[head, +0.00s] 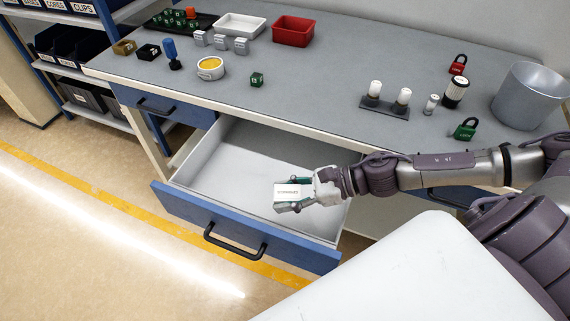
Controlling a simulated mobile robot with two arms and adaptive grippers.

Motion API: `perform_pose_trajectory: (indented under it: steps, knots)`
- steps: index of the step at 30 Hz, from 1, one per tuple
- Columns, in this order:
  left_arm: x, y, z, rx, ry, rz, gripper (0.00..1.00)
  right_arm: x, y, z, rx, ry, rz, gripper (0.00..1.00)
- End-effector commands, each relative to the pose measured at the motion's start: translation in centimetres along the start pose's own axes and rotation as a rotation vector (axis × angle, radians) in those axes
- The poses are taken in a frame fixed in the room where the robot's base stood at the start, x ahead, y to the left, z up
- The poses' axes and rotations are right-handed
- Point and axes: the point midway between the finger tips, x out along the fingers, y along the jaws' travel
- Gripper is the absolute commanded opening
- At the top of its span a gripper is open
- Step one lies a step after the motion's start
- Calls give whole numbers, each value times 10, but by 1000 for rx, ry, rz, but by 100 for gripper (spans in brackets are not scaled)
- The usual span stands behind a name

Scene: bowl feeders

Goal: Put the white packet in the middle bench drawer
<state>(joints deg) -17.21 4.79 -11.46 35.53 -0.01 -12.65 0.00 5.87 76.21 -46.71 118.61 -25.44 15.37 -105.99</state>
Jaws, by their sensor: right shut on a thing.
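The white packet (288,192) is a small flat white piece with dark print. My right gripper (294,199) is shut on it, with green-tipped fingers around the packet. Gripper and packet are over the open bench drawer (226,171), towards its right side. The drawer has a blue front with a black handle and a bare pale inside; my right arm hides part of its right side. Whether the packet touches the drawer floor cannot be told. My left gripper is not in view.
The grey bench top (310,95) holds a white tray (240,25), a red tray (293,30), padlocks and small parts. A metal bin (530,95) stands at the right. A shut drawer (165,107) is left of the open one. Shelves stand at the far left.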

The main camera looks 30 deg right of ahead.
Motion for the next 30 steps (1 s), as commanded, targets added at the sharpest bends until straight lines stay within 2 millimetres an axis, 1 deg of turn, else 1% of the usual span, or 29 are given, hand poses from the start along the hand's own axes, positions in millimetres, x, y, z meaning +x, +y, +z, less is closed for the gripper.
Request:
perform_pose_trajectory:
  steps: [1,2,5,8,11,12,18,21,26,30]
  knots:
    - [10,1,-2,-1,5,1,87,4,-1,-12,-2,-2,3,8]
    - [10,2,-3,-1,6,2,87,4,-2,-14,-3,-3,4,8]
    - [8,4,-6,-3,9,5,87,9,-6,-16,-6,-8,5,8]
    - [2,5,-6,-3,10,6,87,21,-14,-16,-9,-11,4,8]
    - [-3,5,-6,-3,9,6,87,41,-24,-19,-8,-11,4,8]
    - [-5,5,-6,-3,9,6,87,51,-29,-20,-9,-11,5,8]
    - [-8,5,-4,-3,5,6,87,96,-52,-33,-8,-8,7,8]
    - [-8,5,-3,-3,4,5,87,111,-60,-38,-7,-7,6,8]
    - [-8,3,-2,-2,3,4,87,121,-66,-42,-6,-5,7,8]
    - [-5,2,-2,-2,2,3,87,129,-66,-60,-2,-4,6,8]
